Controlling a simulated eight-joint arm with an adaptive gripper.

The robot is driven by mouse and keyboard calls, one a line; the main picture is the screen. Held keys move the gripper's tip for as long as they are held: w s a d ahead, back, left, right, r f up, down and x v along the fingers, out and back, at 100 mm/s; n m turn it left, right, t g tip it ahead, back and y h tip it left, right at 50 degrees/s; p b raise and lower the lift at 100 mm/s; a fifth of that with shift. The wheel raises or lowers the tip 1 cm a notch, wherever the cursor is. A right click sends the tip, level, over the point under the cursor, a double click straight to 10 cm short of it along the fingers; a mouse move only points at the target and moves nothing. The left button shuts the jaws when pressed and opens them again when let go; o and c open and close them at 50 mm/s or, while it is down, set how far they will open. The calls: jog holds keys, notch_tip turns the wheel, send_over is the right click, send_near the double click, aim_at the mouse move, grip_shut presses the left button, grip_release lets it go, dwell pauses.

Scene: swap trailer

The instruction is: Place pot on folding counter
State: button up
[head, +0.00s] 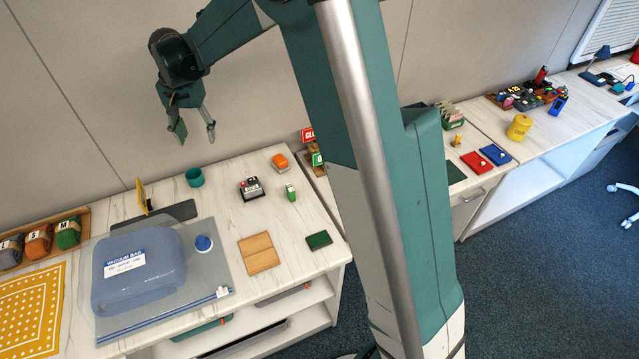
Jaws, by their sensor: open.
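A small teal pot (194,177), open at the top, stands upright near the back edge of the light wood-grain counter on the left. This counter (222,208) holds the vacuum bag and rolled cloths and looks like the folding counter. My gripper (196,135) is open and empty, its two fingers pointing down. In the picture it is above the pot, apart from it; its exact height cannot be told.

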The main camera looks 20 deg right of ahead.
jog(key=s+d+r+n+t, duration=0.1)
jog(key=s+d+r, duration=0.6)
jog(key=s, duration=0.3)
jog(key=s+d+r+n+t, duration=0.2)
jog(key=s+d+r, duration=0.45)
jog(key=s, duration=0.45)
jog(key=s+d+f+t, duration=0.1)
jog(key=s+d, duration=0.2)
jog(key=s, duration=0.4)
jog(key=s+d+f+n+t, duration=0.1)
jog(key=s+d+f, duration=0.1)
jog(key=s, duration=0.5)
jog(key=s+d+f+n+t, duration=0.1)
jog(key=s+d, duration=0.3)
jog(key=s, duration=0.3)
jog(key=shift+s+f, duration=0.2)
jog(key=shift+f, duration=0.05)
